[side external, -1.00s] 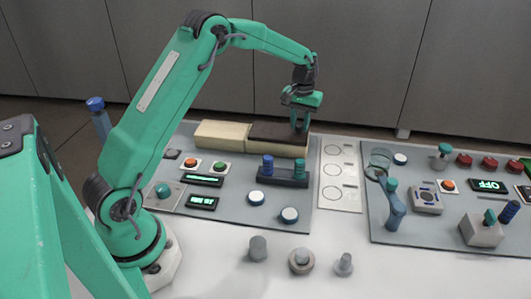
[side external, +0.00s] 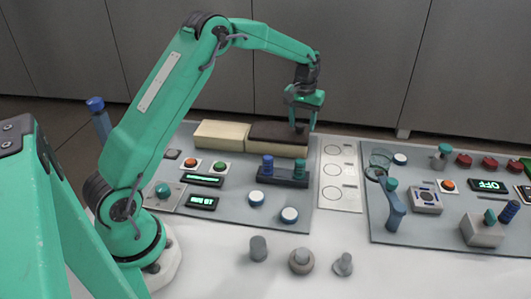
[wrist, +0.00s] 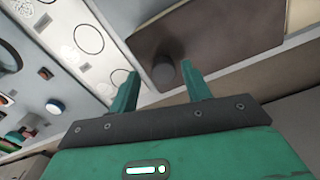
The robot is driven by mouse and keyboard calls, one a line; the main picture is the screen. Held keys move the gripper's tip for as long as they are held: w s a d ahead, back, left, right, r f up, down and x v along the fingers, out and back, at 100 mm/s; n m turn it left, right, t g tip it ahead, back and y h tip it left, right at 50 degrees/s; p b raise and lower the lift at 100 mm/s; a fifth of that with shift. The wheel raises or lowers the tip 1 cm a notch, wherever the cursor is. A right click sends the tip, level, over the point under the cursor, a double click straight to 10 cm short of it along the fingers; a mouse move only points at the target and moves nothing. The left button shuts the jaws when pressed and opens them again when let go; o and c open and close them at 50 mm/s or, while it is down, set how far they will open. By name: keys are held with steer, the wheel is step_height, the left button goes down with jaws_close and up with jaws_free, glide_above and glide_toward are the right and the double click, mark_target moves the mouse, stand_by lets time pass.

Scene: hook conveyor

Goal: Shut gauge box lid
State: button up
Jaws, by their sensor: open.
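The gauge box (side external: 221,133) is a long beige box at the back of the left panel. Its right part carries a dark brown lid (side external: 270,132), which also fills the upper middle of the wrist view (wrist: 225,35). A dark round knob (wrist: 165,74) stands near the lid's end. My gripper (side external: 303,126) is over the right end of the lid. In the wrist view, my gripper (wrist: 158,72) is open, with one finger on each side of the knob. Whether a finger touches the knob, I cannot tell.
A pale plate with circles (side external: 340,175) lies to the right. A second panel (side external: 425,232) with buttons and a blue lever is further right. Grey cabinets (side external: 330,60) stand behind.

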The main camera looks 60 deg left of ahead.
steer(key=shift+r, duration=3.7)
steer(key=shift+d+r, duration=0.1)
steer(key=shift+s+d+r, duration=0.1)
steer(key=shift+s+r, duration=0.1)
steer(key=shift+r, duration=0.05)
steer(key=s+d+r+m+t, duration=0.1)
steer(key=s+d+r, duration=0.2)
steer(key=s+r, duration=0.3)
steer(key=s+d+r+m+t, duration=0.2)
steer(key=s+d+r, duration=0.25)
steer(key=s, duration=0.35)
steer(key=s+d+f+m+t, duration=0.1)
steer(key=s+d, duration=0.1)
steer(key=s, duration=0.7)
steer(key=s+d+f+m+t, duration=0.1)
steer(key=s+f+m, duration=0.1)
steer(key=s, duration=0.7)
steer(key=shift+s+d+t, duration=0.3)
steer(key=shift+s+d, duration=0.05)
steer(key=shift+d, duration=0.05)
